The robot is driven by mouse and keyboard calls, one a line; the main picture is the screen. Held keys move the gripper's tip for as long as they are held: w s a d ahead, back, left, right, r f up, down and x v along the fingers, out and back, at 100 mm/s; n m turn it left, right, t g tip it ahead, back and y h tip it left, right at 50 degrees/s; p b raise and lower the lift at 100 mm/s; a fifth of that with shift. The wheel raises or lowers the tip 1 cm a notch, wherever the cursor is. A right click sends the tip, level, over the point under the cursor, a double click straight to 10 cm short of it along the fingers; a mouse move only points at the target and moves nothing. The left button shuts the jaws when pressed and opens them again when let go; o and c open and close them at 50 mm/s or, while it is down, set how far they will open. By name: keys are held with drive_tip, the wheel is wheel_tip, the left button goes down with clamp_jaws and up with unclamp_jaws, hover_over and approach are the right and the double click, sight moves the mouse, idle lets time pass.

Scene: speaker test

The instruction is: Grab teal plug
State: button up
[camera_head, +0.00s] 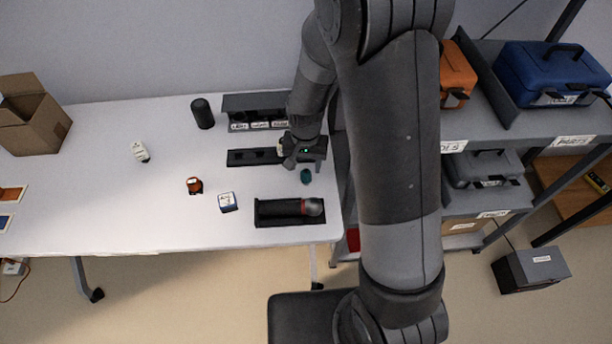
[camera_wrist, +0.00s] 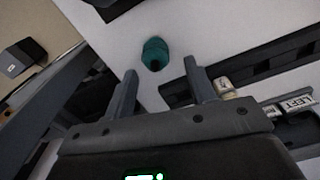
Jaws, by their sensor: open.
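The teal plug (camera_head: 305,176) stands on the white table near its right edge. In the wrist view the teal plug (camera_wrist: 155,54) lies ahead of the fingertips, roughly between their lines. My gripper (camera_head: 305,160) is just behind and above the plug in the head view. In the wrist view my gripper (camera_wrist: 160,82) has its two fingers spread apart with nothing between them. The plug does not appear to touch either finger.
A black tray with a dark cylinder (camera_head: 290,208) lies in front of the plug. A black slotted block (camera_head: 240,158) and a labelled holder (camera_head: 235,103) are behind. Shelves (camera_head: 480,130) stand right.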

sight(306, 172)
drive_tip(key=f, duration=0.2)
drive_tip(key=s+f, duration=0.1)
drive_tip(key=shift+f, duration=1)
drive_tip(key=c, duration=1.1)
